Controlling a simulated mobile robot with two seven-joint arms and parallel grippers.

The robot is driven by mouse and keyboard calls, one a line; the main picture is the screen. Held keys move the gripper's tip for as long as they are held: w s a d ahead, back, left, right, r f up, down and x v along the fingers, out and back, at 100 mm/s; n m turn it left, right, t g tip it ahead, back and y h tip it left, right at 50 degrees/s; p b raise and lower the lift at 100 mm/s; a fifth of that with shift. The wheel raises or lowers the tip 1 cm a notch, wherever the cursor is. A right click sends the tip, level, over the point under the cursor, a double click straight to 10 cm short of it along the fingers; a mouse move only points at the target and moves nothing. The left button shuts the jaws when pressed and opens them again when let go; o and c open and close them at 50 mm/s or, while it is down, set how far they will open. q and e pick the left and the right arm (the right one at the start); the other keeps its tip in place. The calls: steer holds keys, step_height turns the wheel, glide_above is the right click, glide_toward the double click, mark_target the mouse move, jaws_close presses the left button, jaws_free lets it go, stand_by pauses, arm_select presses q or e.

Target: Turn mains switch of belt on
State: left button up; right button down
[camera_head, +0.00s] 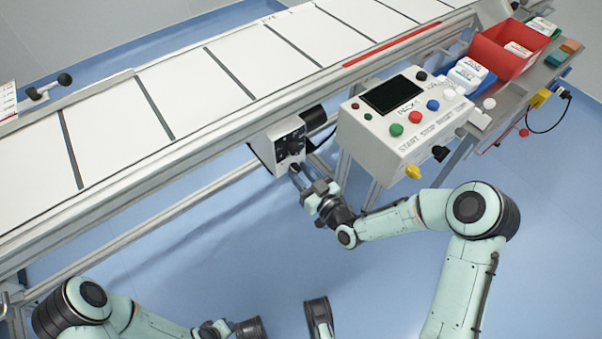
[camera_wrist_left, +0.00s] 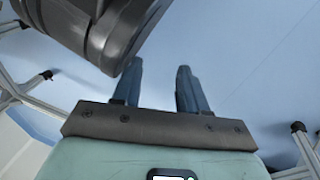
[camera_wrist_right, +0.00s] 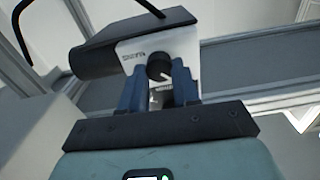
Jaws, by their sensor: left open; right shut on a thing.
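The belt's drive box (camera_head: 280,147) is a white housing with a dark front panel and a black motor, mounted under the conveyor edge. Its round black mains switch knob (camera_wrist_right: 159,66) shows in the right wrist view on the white face. My right gripper (camera_head: 298,174) is at the box's front in the head view. In the right wrist view its blue fingers (camera_wrist_right: 158,80) stand on either side of the knob, shut on it. My left gripper shows in the left wrist view (camera_wrist_left: 154,80), open and empty, pointing at the blue floor.
The conveyor (camera_head: 190,85) with white segments runs across above the box. A white control panel (camera_head: 405,115) with coloured buttons stands to the right. A red bin (camera_head: 508,50) is further right. The floor in front is clear.

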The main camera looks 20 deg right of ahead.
steer(key=m+p, duration=0.1)
steer(key=m, duration=0.4)
steer(key=shift+d+p, duration=0.1)
steer(key=shift+p, duration=0.2)
steer(key=shift+m, duration=0.6)
steer(key=shift+m+p, duration=0.4)
steer(key=shift+m, duration=0.5)
steer(key=m+p, duration=0.1)
steer(key=m, duration=0.2)
steer(key=shift+f+m, duration=0.1)
steer(key=shift+m, duration=0.2)
steer(key=m, duration=0.3)
steer(key=shift+p, duration=0.3)
arm_select(q)
step_height(320, 180, up, 6)
steer(key=s+d, duration=0.1)
steer(key=d, duration=0.2)
steer(key=shift+s+m+h, duration=0.15)
steer(key=shift+m+h, duration=0.15)
arm_select(e)
steer(key=shift+f+m, duration=0.15)
steer(key=shift+m, duration=1.25)
arm_select(q)
steer(key=shift+s+r, duration=0.1)
arm_select(e)
steer(key=c, duration=0.8)
jaws_free()
